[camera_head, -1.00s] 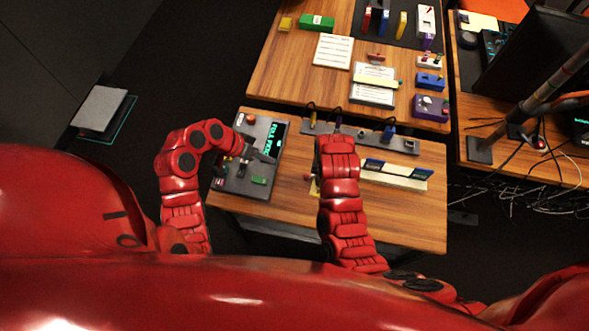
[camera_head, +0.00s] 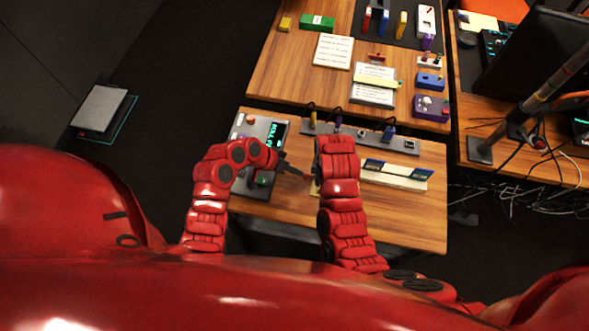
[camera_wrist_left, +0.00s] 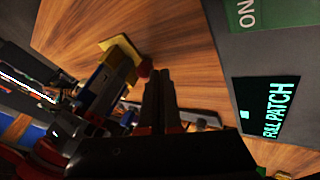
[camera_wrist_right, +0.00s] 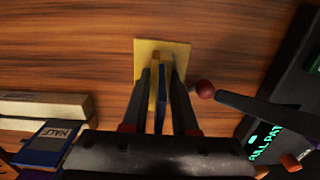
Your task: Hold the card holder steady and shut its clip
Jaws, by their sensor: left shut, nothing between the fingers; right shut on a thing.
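The card holder shows in the right wrist view as a yellow base plate (camera_wrist_right: 180,50) on the wood, with a blue upright part (camera_wrist_right: 161,95) between my fingers. My right gripper (camera_wrist_right: 161,78) is shut on the holder. A red ball (camera_wrist_right: 205,89), apparently the clip's knob, sticks out beside it. My left gripper (camera_head: 303,176) is shut and empty, its tips close beside the red ball. I cannot tell whether they touch. The left wrist view shows the left fingertips (camera_wrist_left: 160,75) by the red ball (camera_wrist_left: 143,68) and yellow base (camera_wrist_left: 120,48). The clip itself is mostly hidden.
A grey panel (camera_head: 243,127) with a green-lettered display stands left on the near table. A pale rack (camera_head: 395,178) with blue cards lies to the right. A grey strip (camera_head: 350,132) with plugs runs behind. Bare wood lies in front of the rack.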

